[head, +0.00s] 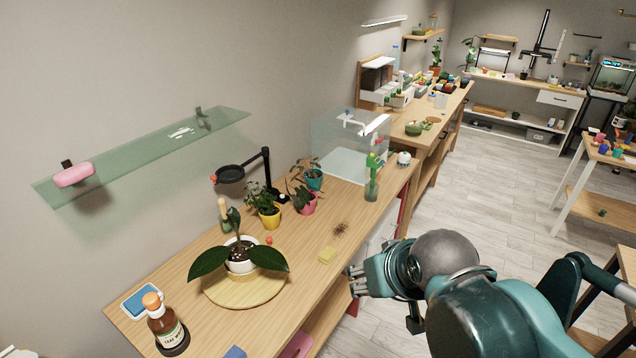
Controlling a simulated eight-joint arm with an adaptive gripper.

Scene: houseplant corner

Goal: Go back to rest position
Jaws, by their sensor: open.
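My gripper (356,282) is at the end of the teal arm, just off the right front edge of the wooden bench (300,243). It is open, and I see nothing between its fingers.
A large-leaved plant (240,256) stands on a round wooden board (232,292). A brown bottle (163,322) stands front left. Small potted plants (264,208) and a green bottle (371,186) stand farther back. The floor (480,190) right of the bench is clear.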

